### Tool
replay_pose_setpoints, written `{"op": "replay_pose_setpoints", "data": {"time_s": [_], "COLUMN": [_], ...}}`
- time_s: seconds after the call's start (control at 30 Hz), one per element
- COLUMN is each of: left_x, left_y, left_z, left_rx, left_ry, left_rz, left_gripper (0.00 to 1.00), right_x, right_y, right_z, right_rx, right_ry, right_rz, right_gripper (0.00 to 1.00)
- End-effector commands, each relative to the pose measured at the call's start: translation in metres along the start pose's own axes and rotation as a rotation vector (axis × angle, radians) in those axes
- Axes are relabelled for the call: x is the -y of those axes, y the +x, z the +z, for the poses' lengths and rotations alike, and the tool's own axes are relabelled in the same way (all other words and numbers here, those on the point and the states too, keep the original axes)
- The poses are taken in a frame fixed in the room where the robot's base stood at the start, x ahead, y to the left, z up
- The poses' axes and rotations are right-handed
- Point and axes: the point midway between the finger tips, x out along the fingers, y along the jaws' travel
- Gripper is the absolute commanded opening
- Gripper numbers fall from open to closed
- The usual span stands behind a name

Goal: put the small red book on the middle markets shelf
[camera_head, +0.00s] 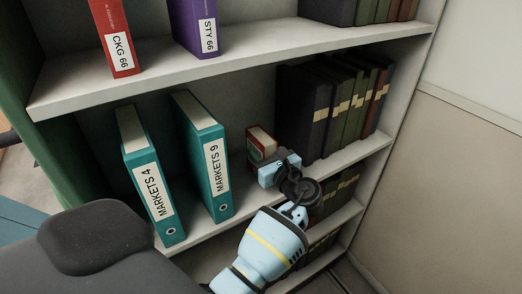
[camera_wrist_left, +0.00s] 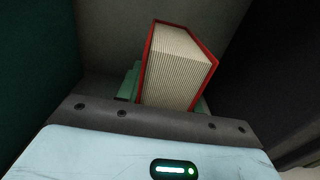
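The small red book (camera_head: 261,141) is upright at the middle shelf (camera_head: 345,157), in the gap between the teal MARKETS 9 binder (camera_head: 207,158) and a row of dark books. In the left wrist view the red book (camera_wrist_left: 177,68) stands with its pale page edges towards me, slightly tilted. My left gripper (camera_head: 270,165) reaches into that gap. Its green finger pads show on both sides of the book and seem to press it. The book's lower end is hidden, so I cannot tell whether it touches the shelf. My right gripper is out of view.
The MARKETS 4 binder (camera_head: 147,178) stands left of MARKETS 9. Dark books with gold bands (camera_head: 322,110) fill the right side. The upper shelf (camera_head: 150,83) holds a red CKG 66 binder (camera_head: 114,38) and a purple STY 66 binder (camera_head: 196,30). A wall (camera_head: 460,150) bounds the right.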

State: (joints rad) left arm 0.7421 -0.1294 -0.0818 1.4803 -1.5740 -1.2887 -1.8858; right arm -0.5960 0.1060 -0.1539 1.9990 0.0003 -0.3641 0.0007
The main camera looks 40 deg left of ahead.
Motion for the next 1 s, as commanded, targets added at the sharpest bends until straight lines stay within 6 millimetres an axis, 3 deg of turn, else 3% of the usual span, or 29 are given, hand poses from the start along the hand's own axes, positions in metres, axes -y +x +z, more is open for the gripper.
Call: {"op": "replay_pose_setpoints", "data": {"time_s": [0.03, 0.17, 0.5, 1.0], "left_x": [0.0, 0.0, 0.0, 0.0], "left_y": [0.0, 0.0, -0.001, -0.069], "left_z": [0.0, 0.0, 0.004, 0.002], "left_rx": [-0.001, -0.001, -0.001, -0.002], "left_ry": [0.0, 0.001, -0.001, 0.001], "left_rz": [0.0, 0.0, 0.0, -0.001], "left_gripper": [0.43, 0.58, 0.58, 0.58], "right_x": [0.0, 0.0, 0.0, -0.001], "right_y": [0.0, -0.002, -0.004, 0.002], "right_z": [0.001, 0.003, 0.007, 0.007], "right_rx": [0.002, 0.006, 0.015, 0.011], "right_ry": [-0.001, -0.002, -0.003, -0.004], "right_rz": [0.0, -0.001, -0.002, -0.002], "right_gripper": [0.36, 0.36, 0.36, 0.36]}}
